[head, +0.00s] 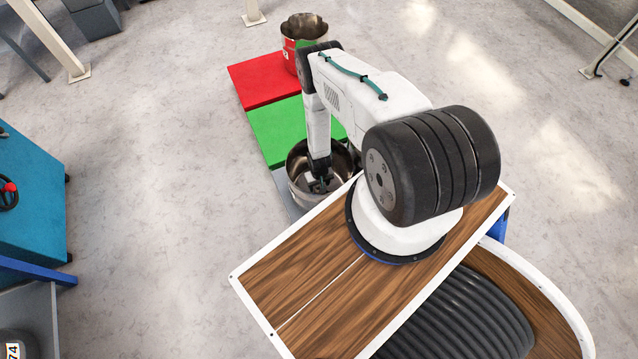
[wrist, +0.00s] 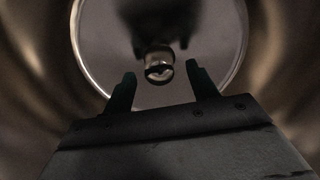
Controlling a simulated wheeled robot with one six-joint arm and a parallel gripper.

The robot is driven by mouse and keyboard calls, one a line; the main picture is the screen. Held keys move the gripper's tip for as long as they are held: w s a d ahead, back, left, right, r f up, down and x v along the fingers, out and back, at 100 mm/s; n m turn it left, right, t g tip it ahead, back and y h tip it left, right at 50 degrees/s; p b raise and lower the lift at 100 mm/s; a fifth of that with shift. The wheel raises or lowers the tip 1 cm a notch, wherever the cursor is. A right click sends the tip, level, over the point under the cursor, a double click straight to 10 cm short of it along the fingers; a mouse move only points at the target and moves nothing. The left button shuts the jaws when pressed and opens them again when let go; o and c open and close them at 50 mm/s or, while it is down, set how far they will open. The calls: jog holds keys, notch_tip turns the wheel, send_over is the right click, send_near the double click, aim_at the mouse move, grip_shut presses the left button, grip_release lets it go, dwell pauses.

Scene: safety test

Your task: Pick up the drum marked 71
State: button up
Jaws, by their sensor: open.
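No marking 71 can be read in either view. An open metal drum (head: 295,177) stands below my arm, beside the green mat. My gripper (head: 320,186) reaches down inside its mouth. The wrist view looks into a round metal interior (wrist: 35,75), with a pale round floor (wrist: 105,55). My open gripper (wrist: 161,75) points at a small shiny metal piece (wrist: 159,66) there; the fingers are on either side of it in the picture, and I cannot tell whether they touch it.
The red mat (head: 255,85) and green mat (head: 275,130) lie in a row on the floor. A blue cabinet (head: 35,190) is at the left. A dark thing marked 74 (head: 12,351) shows at the lower left corner. Open floor (head: 150,180) lies between.

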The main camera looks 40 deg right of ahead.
jog(key=shift+f, duration=1.2)
grip_shut()
jog(key=shift+r, duration=0.15)
